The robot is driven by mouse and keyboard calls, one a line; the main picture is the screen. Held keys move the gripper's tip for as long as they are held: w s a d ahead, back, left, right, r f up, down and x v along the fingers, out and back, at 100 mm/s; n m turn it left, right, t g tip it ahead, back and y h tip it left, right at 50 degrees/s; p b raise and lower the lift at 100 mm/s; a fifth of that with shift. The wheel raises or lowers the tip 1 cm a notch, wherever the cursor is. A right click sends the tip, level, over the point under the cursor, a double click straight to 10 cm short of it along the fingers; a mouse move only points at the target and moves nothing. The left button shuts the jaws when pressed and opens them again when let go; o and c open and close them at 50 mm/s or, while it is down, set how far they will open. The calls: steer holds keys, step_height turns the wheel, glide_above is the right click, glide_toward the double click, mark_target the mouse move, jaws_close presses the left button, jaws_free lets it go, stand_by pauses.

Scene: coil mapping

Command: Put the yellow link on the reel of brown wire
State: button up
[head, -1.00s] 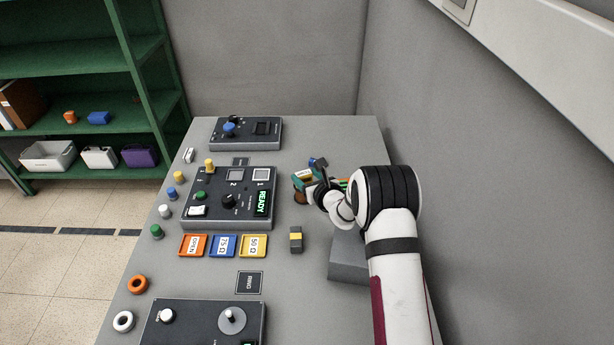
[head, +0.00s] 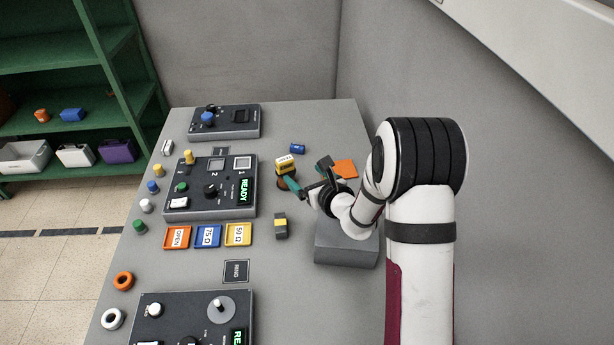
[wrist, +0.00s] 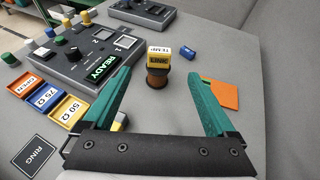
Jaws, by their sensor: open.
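My gripper (head: 304,176) has teal fingers, partly hidden in the head view by the wrist. In the wrist view my gripper (wrist: 159,76) is open and empty, its fingers spread on either side of the reel's line, with no visible contact.
A small blue block (wrist: 188,52) lies beyond the reel, and an orange flat piece (head: 346,168) lies to the right. A yellow and dark block (head: 281,225) stands nearer. A READY panel (head: 211,187) and colored trays (head: 207,236) are to the left.

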steer(key=s+a+r+n+g+y, duration=0.5)
steer(key=s+a+r+n+y, duration=0.2)
steer(key=s+a+r+n, duration=0.5)
steer(key=s+r+n+g, duration=0.2)
steer(key=s+n+g, duration=0.25)
steer(key=s, duration=0.65)
steer(key=s+d+f+n+g+h, duration=0.1)
steer(key=s+d+f+n+h, duration=0.1)
steer(key=s+d+n+h, duration=0.2)
steer(key=s+d+f+n+g+h, duration=0.2)
steer(key=s+d+n+h, duration=0.3)
steer(key=s+d, duration=0.5)
steer(key=s+h, duration=0.1)
steer(key=s, duration=0.2)
steer(key=shift+f, duration=0.35)
